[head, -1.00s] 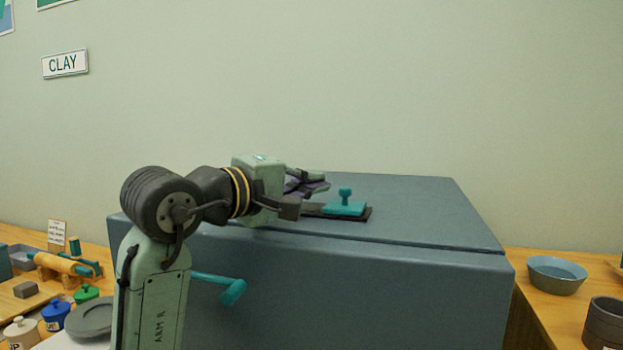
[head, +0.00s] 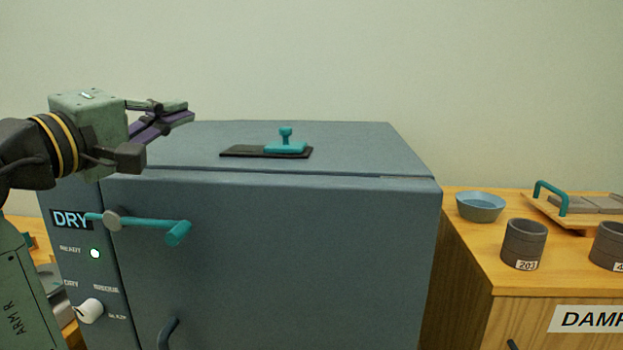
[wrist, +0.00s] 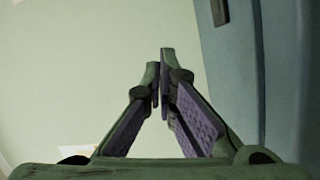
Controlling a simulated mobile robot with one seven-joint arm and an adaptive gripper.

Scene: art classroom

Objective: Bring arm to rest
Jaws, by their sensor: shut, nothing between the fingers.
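My gripper (head: 190,112) is at the left in the head view, raised beside the top left of a blue-grey cabinet (head: 300,240). In the wrist view its purple-padded fingers (wrist: 165,62) meet at the tips with nothing between them. The wrist view shows pale wall behind the fingers and the cabinet (wrist: 285,70) along the right side. My arm comes in from the left edge of the head view, bent at the wrist.
A teal-knobbed slide (head: 286,146) on a dark plate lies on the cabinet top. A teal lever handle (head: 150,223) juts from its front. At right, a wooden cabinet (head: 540,285) carries a blue bowl (head: 481,207), dark pots (head: 524,244) and a tray (head: 540,208).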

